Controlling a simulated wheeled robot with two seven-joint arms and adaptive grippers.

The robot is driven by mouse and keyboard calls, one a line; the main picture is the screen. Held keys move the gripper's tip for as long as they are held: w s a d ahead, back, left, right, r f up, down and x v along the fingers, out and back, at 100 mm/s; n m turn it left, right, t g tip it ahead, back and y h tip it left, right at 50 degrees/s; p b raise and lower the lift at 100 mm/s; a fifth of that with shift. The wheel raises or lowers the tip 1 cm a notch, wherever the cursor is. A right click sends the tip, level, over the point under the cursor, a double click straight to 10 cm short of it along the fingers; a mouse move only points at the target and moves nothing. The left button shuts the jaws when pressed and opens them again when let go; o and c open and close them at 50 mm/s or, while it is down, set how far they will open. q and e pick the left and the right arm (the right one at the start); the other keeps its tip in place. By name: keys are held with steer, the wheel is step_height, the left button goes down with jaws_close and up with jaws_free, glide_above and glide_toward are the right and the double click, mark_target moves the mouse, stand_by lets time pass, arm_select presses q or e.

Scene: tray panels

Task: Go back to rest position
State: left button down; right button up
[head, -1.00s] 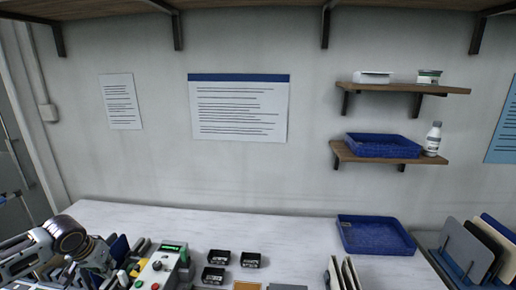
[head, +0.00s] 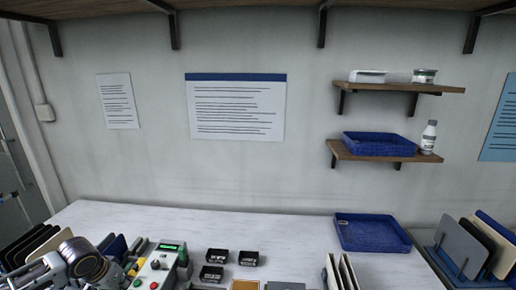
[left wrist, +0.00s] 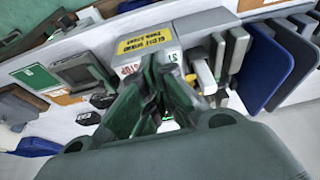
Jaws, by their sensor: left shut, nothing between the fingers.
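My left arm comes in at the lower left of the head view, low beside the control box (head: 160,265). My left gripper shows in the left wrist view (left wrist: 155,100), its dark green fingers together with nothing held between them. Behind the fingertips is the grey control box with a yellow label (left wrist: 145,38). My right gripper is not in view.
Dark panels in a rack (head: 32,243) stand by my left arm. Several small black bins (head: 213,274) sit right of the control box. A blue tray (head: 370,232) and a panel rack (head: 465,250) are further right. The table's back middle (head: 270,222) is clear.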

arm_select(q)
steer(key=s+d+f+m, duration=0.1)
steer(key=s+d+f, duration=0.25)
steer(key=d, duration=0.25)
steer(key=s+d+f+m, duration=0.1)
steer(key=s+d+f, duration=0.2)
steer(key=d+f, duration=0.15)
steer(key=shift+s+d+r, duration=0.7)
steer(key=shift+s+d, duration=4.25)
steer(key=shift+s, duration=0.95)
step_height(320, 180, down, 33)
steer(key=s+g, duration=0.1)
steer(key=s, duration=0.2)
steer(key=s+a+f, duration=0.2)
steer(key=s+f, duration=0.8)
steer(key=s, duration=0.1)
steer(key=s+a+f+g, duration=0.1)
steer(key=s+a+f, duration=0.1)
steer(key=s+f, duration=0.8)
steer(key=shift+s+g, duration=0.3)
steer(key=shift+s, duration=0.15)
